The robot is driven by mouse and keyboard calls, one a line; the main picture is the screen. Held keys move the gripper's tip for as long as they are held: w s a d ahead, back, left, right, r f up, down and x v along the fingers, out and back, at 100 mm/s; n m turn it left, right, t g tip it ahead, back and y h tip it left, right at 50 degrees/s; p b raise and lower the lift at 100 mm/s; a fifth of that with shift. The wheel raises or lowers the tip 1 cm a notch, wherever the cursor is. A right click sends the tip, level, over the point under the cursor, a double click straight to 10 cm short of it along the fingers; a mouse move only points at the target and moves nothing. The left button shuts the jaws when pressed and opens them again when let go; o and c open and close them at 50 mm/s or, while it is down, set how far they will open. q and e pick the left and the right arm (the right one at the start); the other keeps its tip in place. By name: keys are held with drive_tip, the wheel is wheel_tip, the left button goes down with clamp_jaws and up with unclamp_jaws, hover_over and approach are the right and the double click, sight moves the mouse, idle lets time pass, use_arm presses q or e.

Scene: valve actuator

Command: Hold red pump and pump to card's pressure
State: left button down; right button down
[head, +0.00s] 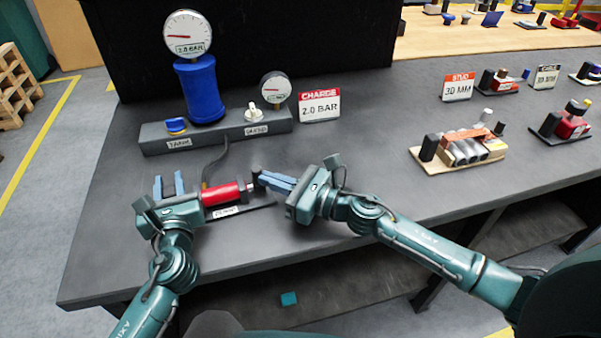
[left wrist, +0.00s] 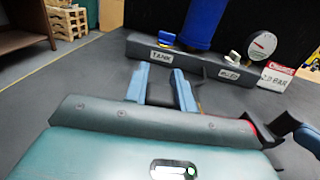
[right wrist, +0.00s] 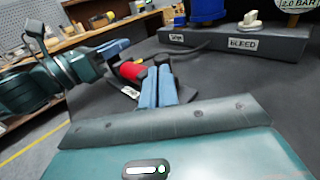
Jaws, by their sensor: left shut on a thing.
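The red pump (head: 224,194) lies on the dark bench, with a hose running up to the grey manifold. The card (head: 319,104) reads CHARGE 2.0 BAR. The big gauge (head: 188,34) and small gauge (head: 275,87) have needles pointing left.
A blue tank (head: 201,88) stands on the grey manifold (head: 215,129), with a blue tank valve (head: 177,126) and a white bleed knob (head: 253,112). Other fixtures, including a clamped block (head: 464,150), stand to the right. The bench front is mostly clear.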

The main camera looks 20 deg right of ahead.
use_arm(q)
drive_tip(key=shift+s+d+f, duration=0.1)
drive_tip(key=shift+d+f, duration=0.1)
use_arm(e)
drive_tip(key=shift+s+a, duration=0.1)
drive_tip(key=shift+a, duration=0.05)
drive_tip(key=v, duration=1.4)
use_arm(q)
drive_tip(key=shift+a, duration=0.1)
idle(0.9)
drive_tip(key=c, duration=1.6)
unclamp_jaws()
drive_tip(key=o, duration=0.5)
drive_tip(key=shift+r, duration=0.1)
